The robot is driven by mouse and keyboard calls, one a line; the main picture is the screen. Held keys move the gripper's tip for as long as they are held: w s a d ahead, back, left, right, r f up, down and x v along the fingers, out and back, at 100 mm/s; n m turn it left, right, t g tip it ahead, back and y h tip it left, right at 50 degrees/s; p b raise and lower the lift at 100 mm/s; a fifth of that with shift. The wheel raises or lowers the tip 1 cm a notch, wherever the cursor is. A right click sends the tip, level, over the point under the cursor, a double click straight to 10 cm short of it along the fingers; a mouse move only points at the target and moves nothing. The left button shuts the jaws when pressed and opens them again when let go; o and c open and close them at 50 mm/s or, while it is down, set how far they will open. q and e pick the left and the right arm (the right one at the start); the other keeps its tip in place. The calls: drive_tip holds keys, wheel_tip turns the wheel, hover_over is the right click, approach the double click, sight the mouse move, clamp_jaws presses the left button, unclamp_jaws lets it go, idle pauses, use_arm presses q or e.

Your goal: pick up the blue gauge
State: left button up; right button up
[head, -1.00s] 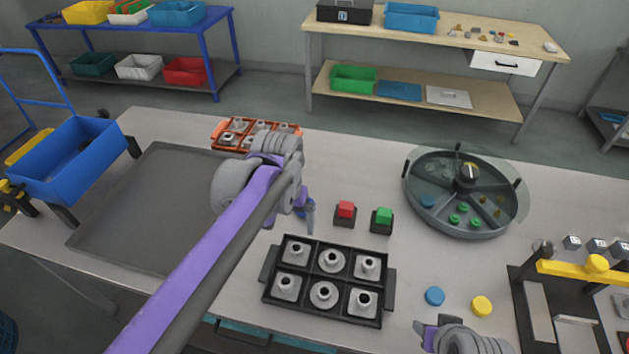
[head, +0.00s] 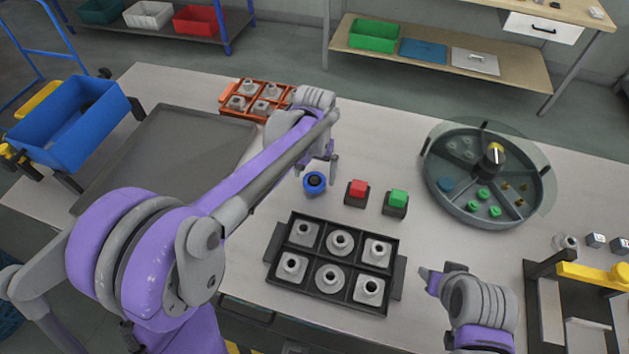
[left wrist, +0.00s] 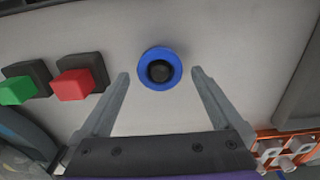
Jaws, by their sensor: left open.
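The blue gauge (head: 315,183) is a round blue ring with a dark centre, standing on the pale table left of the red button. In the left wrist view the blue gauge (left wrist: 160,69) lies just beyond and between the fingertips, untouched. My left gripper (head: 333,163) is open and empty, just behind the gauge in the head view; its two fingers show spread in the left wrist view (left wrist: 160,77). My right gripper (head: 428,279) is at the lower right, apart from the gauge; its jaws are too unclear to judge.
A red button (head: 357,188) and a green button (head: 397,198) stand right of the gauge. A black tray (head: 268,268) of metal parts lies in front. An orange tray (head: 222,102) is behind, a grey tray (head: 150,150) at left, and a round divided tank (head: 450,205) at right.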

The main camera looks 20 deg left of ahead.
use_arm(q)
drive_tip(key=shift+f, duration=0.95)
drive_tip(key=shift+c, duration=0.2)
drive_tip(key=shift+r, duration=0.1)
drive_tip(key=c, duration=1.5)
